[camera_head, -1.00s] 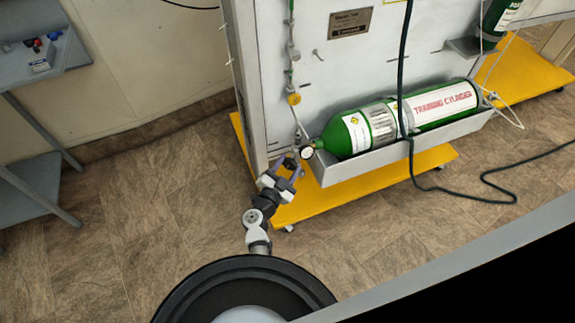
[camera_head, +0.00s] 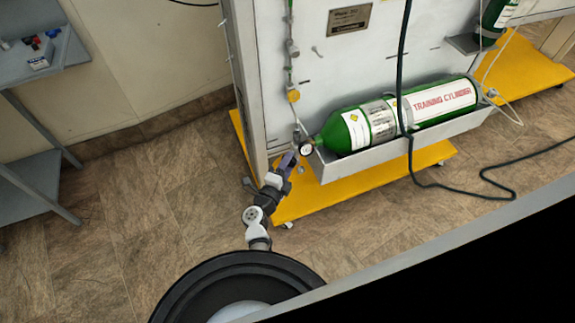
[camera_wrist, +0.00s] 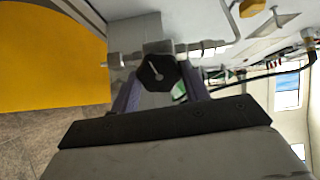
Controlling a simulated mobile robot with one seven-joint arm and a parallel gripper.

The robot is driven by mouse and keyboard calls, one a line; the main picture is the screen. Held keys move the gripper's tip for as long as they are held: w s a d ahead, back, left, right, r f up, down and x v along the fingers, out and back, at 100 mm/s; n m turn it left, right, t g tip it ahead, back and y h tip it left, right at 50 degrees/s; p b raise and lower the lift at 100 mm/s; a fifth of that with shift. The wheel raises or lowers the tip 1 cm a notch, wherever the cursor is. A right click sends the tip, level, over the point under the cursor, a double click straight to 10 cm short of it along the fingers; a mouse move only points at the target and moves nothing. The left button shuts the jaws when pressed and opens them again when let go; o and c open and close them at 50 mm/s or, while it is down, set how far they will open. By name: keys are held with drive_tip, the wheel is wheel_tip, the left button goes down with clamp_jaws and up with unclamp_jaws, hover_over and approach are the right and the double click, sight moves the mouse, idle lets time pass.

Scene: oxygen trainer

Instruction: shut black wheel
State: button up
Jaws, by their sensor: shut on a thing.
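The black wheel (camera_wrist: 156,72) is a dark, many-sided knob with a pale mark on its face. It sits on a metal valve fitting in the wrist view. My gripper (camera_wrist: 161,88) has its two purple-grey fingers on either side of the wheel and is shut on it. The wheel cannot be made out clearly there.
The cylinder lies in a grey tray (camera_head: 350,166) on a white panel (camera_head: 330,75) with a yellow base (camera_head: 370,187). A dark hose (camera_head: 411,170) hangs in front and runs over the floor. A grey shelf unit (camera_head: 40,82) stands left, with open floor between.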

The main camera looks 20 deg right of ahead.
drive_tip(key=shift+f+m+b, duration=0.1)
drive_tip(key=shift+m+b, duration=1.45)
drive_tip(key=shift+m, duration=2.95)
drive_tip(key=shift+w, duration=0.1)
drive_tip(key=o, duration=1)
